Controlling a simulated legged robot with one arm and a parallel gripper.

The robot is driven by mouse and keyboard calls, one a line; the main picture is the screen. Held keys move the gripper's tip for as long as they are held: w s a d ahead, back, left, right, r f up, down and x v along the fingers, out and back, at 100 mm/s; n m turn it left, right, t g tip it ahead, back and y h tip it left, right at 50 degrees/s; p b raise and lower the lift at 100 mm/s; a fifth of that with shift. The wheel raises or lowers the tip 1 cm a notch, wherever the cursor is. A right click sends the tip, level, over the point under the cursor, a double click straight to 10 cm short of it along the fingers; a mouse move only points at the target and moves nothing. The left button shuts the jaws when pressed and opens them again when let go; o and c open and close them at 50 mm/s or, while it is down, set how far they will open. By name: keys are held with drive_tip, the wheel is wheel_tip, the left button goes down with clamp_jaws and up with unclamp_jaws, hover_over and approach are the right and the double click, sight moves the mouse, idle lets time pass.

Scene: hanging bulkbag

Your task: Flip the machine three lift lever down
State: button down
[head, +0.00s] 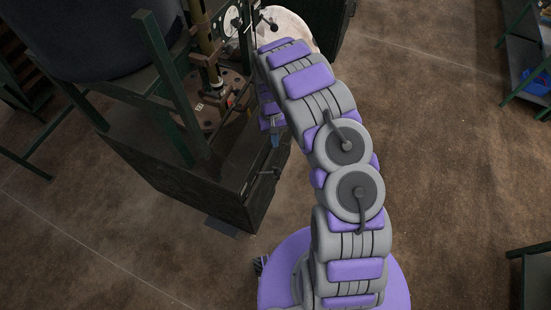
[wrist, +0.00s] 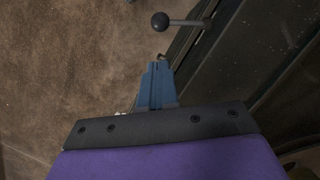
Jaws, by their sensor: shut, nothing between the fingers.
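A lever with a black ball knob (wrist: 160,21) sticks out from the side of the dark green machine base (wrist: 262,50) in the wrist view. Its rod lies about level across the top of that view. A small lever (head: 268,173) on the machine base's near side also shows in the head view, close to my gripper (head: 275,140). In the wrist view my gripper (wrist: 157,68) has its blue fingers shut and empty, pointing toward the lever rod. A visible gap separates the fingertips from the knob. My arm hides part of the machine in the head view.
The machine's green frame (head: 165,80) and a large dark tank (head: 90,30) stand at the upper left. Another black-knobbed lever (head: 268,21) and a dial (head: 231,21) are higher up. A shelf with a blue bin (head: 537,82) is far right. Brown floor (head: 440,150) is clear to the right.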

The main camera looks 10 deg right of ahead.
sight(278, 172)
drive_tip(key=b+x, duration=0.1)
drive_tip(key=x, duration=0.9)
drive_tip(key=shift+a+b, duration=0.4)
drive_tip(key=shift+s+d, duration=0.15)
drive_tip(key=s+m+y+p, duration=0.1)
drive_tip(key=s+m, duration=0.1)
drive_tip(key=m, duration=0.1)
drive_tip(key=s+m+p, duration=0.2)
drive_tip(key=shift+s+r+m+y, duration=0.1)
drive_tip(key=shift+r+m+y, duration=0.05)
drive_tip(key=shift+m+y, duration=0.25)
drive_tip(key=shift+s+a+m+t+y+p, duration=0.25)
drive_tip(key=shift+s+m, duration=0.35)
drive_tip(key=shift+m, duration=0.35)
drive_tip(key=shift+s+a+m+t+y+p, duration=0.2)
drive_tip(key=shift+s+a+m+p, duration=0.15)
drive_tip(key=shift+s+m, duration=0.45)
drive_tip(key=shift+s+a+m+t+y+p, duration=0.15)
drive_tip(key=shift+s+a+m+t+p, duration=0.2)
drive_tip(key=shift+m, duration=0.8)
drive_tip(key=shift+s+d, duration=0.1)
